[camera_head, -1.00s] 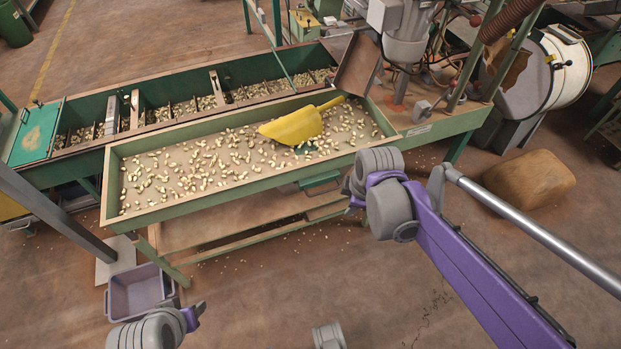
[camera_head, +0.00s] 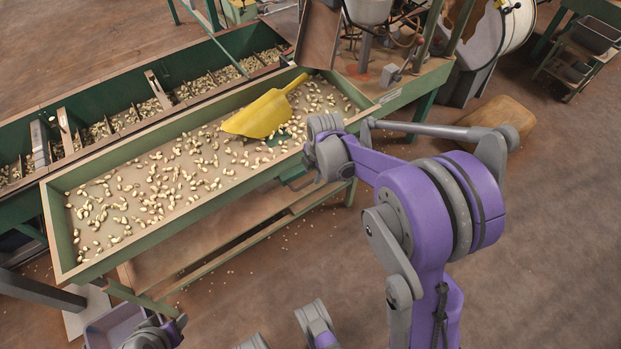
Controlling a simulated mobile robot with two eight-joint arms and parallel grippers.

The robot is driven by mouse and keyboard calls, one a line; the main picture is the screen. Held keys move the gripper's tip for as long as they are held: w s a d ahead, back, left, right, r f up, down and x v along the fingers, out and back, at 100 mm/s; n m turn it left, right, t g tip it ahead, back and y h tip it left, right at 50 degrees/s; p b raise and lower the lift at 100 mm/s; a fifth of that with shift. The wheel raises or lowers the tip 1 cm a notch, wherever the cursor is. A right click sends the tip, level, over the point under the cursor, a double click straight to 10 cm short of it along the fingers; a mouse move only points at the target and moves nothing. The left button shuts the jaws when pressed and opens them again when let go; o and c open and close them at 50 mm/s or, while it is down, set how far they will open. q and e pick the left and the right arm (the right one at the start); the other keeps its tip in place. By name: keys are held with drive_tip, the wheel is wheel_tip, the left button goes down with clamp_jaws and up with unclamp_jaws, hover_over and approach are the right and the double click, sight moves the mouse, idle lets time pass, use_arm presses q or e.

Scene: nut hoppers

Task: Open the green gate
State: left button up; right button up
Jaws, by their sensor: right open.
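A small green piece (camera_head: 295,172), which looks like the green gate, sits at the front side of the long nut tray (camera_head: 150,237), towards its right end. My right gripper (camera_head: 309,158) is open, at the end of my purple right arm, just right of this piece and partly overlapping it in the picture. I cannot tell whether they touch. The fingertips are small and partly hidden by the grey wrist.
A yellow scoop (camera_head: 258,114) lies among scattered nuts in the tray. A green trough (camera_head: 110,90) with nuts in compartments runs behind it. Machinery (camera_head: 368,75) stands at the back right, a brown sack (camera_head: 503,117) on the floor.

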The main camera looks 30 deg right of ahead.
sight(311, 181)
drive_tip(key=f, duration=0.4)
drive_tip(key=shift+w+b, duration=0.4)
clamp_jaws()
idle(1.0)
